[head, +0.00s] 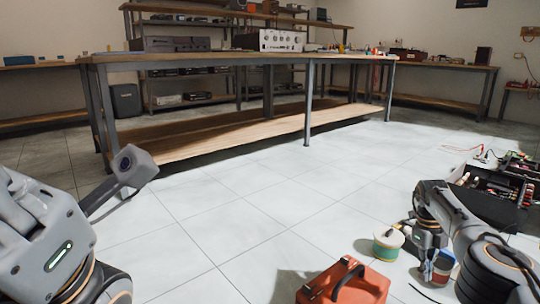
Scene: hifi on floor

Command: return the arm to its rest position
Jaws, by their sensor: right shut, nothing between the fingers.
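My right arm comes in from the right and bends down. Its gripper (428,268) is low over the floor, shut and empty, beside a small red and blue container (442,266). I cannot tell whether it touches that container. My left arm shows only as large grey links at the lower left, and its gripper is not in view.
An orange toolbox (345,284) with a dark handle and a cream and green spool (388,244) are on the floor near my right gripper. An open black tool case (490,190) stands at the right. A long workbench (200,146) spans the back. The middle floor is clear.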

